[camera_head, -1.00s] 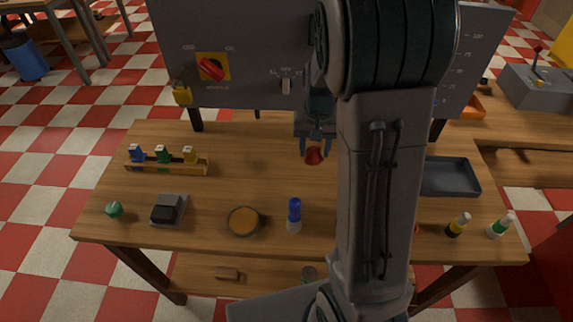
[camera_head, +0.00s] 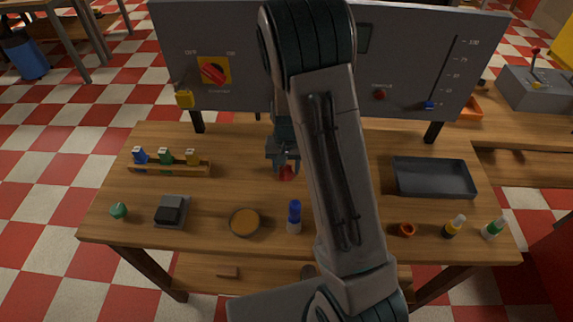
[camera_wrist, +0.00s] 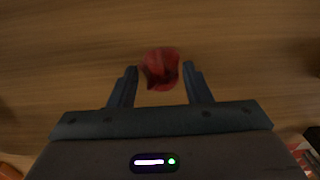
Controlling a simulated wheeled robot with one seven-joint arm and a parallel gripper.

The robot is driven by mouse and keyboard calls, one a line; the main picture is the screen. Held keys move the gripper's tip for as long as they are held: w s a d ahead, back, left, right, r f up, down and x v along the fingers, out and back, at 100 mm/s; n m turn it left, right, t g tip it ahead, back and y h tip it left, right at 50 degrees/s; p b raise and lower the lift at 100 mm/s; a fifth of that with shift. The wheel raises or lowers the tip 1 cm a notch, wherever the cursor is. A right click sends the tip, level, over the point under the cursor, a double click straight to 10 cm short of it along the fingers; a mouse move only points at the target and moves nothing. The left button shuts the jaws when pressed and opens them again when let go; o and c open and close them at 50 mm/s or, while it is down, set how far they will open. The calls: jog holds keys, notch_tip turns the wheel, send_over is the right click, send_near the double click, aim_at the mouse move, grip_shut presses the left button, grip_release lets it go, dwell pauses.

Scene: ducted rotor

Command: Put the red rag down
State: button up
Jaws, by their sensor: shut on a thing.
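The red rag (camera_head: 286,173) is a small crumpled bundle at the tip of my gripper (camera_head: 286,166), over the middle of the wooden table. In the wrist view the red rag (camera_wrist: 161,69) sits between and just beyond the fingertips of my gripper (camera_wrist: 160,84). My gripper is shut on the rag, with its fingers held apart by it. Bare wood lies under the rag. I cannot tell whether the rag touches the tabletop. My arm hides part of the table to the right of the rag.
A wooden rack (camera_head: 168,169) with several coloured pieces stands left. A dark tray (camera_head: 434,195) lies right. A grey panel (camera_head: 230,60) stands behind. Wood left of my gripper is clear.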

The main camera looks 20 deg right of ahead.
aim_at(286, 168)
jog(key=shift+f, duration=0.1)
jog(key=o, duration=0.9)
notch_tip(286, 168, up, 12)
jog(key=b, duration=0.1)
jog(key=s+r+n+t, duration=0.1)
jog(key=s+r, duration=0.4)
jog(key=s, duration=0.5)
jog(key=s+r+n+t, duration=0.2)
jog(key=s+r, duration=0.3)
jog(key=s, duration=0.5)
jog(key=shift+s+r+n, duration=0.15)
jog(key=shift+s+n, duration=0.15)
jog(key=shift+s, duration=0.05)
jog(key=shift+d, duration=0.1)
